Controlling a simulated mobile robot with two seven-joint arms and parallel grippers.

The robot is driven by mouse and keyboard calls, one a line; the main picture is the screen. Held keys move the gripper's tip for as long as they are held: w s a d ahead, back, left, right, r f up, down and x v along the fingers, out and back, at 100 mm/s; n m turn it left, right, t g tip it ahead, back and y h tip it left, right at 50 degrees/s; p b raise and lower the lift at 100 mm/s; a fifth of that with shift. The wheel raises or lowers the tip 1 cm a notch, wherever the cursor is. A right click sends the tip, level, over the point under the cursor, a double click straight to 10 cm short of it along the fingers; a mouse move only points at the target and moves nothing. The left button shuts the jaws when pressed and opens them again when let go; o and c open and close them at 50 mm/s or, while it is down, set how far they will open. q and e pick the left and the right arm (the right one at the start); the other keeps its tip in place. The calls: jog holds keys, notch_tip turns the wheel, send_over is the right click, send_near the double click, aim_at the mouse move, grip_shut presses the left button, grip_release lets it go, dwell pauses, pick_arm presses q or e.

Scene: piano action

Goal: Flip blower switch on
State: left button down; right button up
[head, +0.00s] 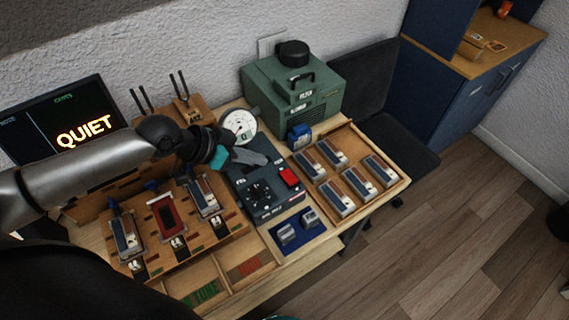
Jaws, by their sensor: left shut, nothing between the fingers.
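A dark control box (262,203) sits mid-table, with black knobs on its left part and a red switch (290,177) on its right part. Whether the red switch is on or off is too small to tell. A green blower-like unit (293,85) with a black cap and handle stands behind, against the wall. My left gripper (262,159) reaches in from the left over the back of the control box. It is shut and empty, its tips a little behind and left of the red switch. Touching cannot be told. My right gripper is not in view.
A round white gauge (239,126) stands behind my left gripper. A blue block (299,136) is beside the green unit. A wooden tray (398,184) with several modules lies right, a blue mat (289,237) in front. A monitor (50,118) reads QUIET.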

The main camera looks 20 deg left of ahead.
pick_arm(q)
send_over(297, 179)
jog(key=s+a, duration=0.2)
jog(key=f, duration=0.7)
jog(key=shift+w+a, duration=0.15)
jog(key=shift+a, duration=0.05)
notch_tip(297, 179, down, 3)
jog(key=shift+d+f+b, duration=0.1)
jog(key=shift+b, duration=0.3)
jog(key=shift+s+f, duration=0.2)
jog(key=shift+f, duration=0.15)
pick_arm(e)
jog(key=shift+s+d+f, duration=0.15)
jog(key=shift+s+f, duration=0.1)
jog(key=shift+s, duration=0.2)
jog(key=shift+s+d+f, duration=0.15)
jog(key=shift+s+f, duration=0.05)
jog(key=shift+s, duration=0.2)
